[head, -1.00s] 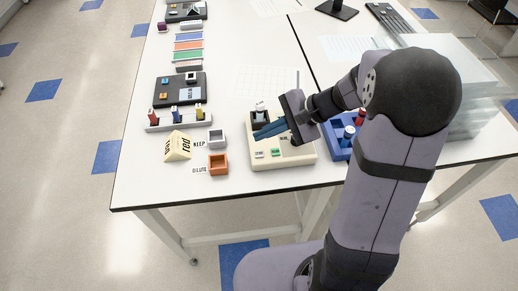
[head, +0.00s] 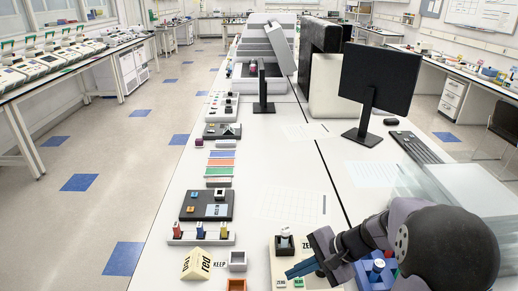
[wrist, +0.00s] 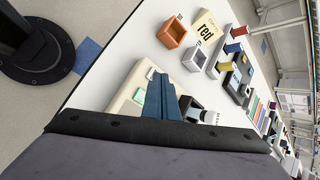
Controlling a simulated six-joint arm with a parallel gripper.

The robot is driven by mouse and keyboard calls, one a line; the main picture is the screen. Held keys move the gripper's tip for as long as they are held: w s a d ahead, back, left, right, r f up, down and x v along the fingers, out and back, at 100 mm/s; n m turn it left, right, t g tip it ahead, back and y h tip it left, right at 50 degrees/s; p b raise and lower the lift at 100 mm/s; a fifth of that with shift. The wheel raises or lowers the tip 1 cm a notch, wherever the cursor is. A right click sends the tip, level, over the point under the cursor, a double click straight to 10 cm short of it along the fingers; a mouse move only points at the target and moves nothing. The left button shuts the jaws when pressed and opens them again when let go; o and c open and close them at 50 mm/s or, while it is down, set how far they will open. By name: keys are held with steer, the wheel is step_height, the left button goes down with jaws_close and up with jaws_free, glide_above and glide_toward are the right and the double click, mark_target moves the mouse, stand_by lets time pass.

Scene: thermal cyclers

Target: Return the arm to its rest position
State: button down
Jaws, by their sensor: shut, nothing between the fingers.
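My gripper (head: 303,269) is at the lower middle of the head view, above a cream-coloured device (head: 282,251) with a ZERO label. Its blue fingers are together with nothing between them. In the wrist view the shut fingers (wrist: 162,98) point over the cream device (wrist: 132,97) and its green button (wrist: 138,96). I cannot tell how far the fingertips are above it. My arm reaches in from the lower right of the head view.
Left of the device are a grey box (head: 237,261), an orange box (head: 236,285), a yellow "red" sign (head: 196,264) and a rack of coloured vials (head: 201,239). A blue rack (head: 374,275) stands close on the right. Monitors stand farther back. Bare tabletop lies beyond the device.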

steer(key=s+d+f, duration=0.1)
steer(key=s, duration=0.1)
steer(key=s+d+f+n+g+h, duration=0.1)
steer(key=s+f, duration=0.1)
steer(key=s+d+f+n+g+h, duration=0.1)
steer(key=s, duration=0.1)
steer(key=shift+s+f, duration=0.2)
steer(key=shift+f, duration=0.2)
steer(key=s+d+n+g+h, duration=0.1)
steer(key=s+d+n+h, duration=0.15)
steer(key=s+n, duration=0.2)
steer(key=s+d+n+g+h, duration=0.1)
steer(key=s+d+n+h, duration=0.15)
steer(key=s, duration=0.35)
steer(key=shift+w+a+r+n+t, duration=0.15)
steer(key=shift+a+r+n+t, duration=0.2)
steer(key=shift+a, duration=0.3)
steer(key=shift+w+a+r+n+t, duration=0.25)
steer(key=shift+a+r+n, duration=0.25)
steer(key=shift+a, duration=0.15)
steer(key=shift+w+a+r+n+t, duration=0.1)
steer(key=shift+a+r+n+t, duration=0.25)
steer(key=shift+a, duration=0.3)
